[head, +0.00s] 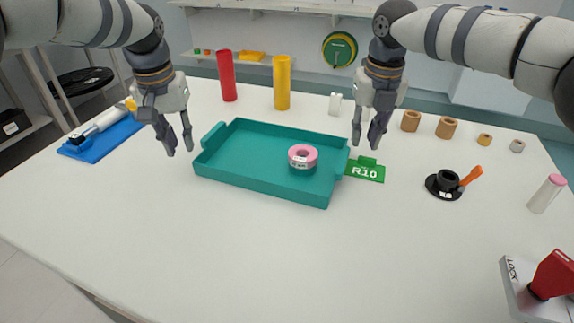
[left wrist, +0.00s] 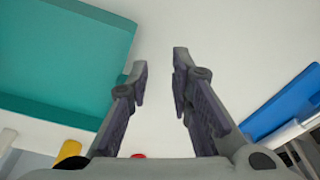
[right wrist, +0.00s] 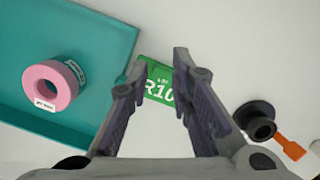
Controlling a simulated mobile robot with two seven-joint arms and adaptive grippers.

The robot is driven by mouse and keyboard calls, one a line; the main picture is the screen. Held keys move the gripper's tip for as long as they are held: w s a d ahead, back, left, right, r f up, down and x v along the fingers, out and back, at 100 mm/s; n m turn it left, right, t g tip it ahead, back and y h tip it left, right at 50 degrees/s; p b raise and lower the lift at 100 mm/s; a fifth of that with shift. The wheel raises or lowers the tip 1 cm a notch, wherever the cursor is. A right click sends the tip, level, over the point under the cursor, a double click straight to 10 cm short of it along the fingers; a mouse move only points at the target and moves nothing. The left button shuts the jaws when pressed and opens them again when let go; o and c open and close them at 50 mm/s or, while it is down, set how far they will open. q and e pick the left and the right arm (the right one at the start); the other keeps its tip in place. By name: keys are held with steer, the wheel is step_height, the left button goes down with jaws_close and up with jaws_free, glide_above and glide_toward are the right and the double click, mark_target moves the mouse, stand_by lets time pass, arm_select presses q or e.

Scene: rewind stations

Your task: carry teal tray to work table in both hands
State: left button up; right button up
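The teal tray (head: 250,178) lies flat on the white work table (head: 240,245), with a raised handle at its left and right ends. A pink tape roll (head: 302,156) lies inside it, toward the right. My left gripper (head: 179,147) is open and empty just left of the tray's left handle, apart from it. My right gripper (head: 367,140) is open and empty beside the tray's right end, above the green R10 card (head: 366,170). The tray also shows in the left wrist view (left wrist: 60,50) and in the right wrist view (right wrist: 105,40).
Red (head: 227,76) and yellow (head: 281,83) cylinders stand behind the tray. A blue board (head: 100,138) lies at the left. A black holder (head: 445,183) with an orange-handled tool and a red lock device (head: 551,277) are at the right. The table front is clear.

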steer(key=shift+r, duration=0.15)
arm_select(q)
step_height(320, 180, up, 12)
steer(key=s, duration=0.1)
steer(key=shift+s, duration=0.35)
arm_select(e)
step_height(320, 180, up, 12)
steer(key=s, duration=0.1)
steer(key=shift+s, duration=0.4)
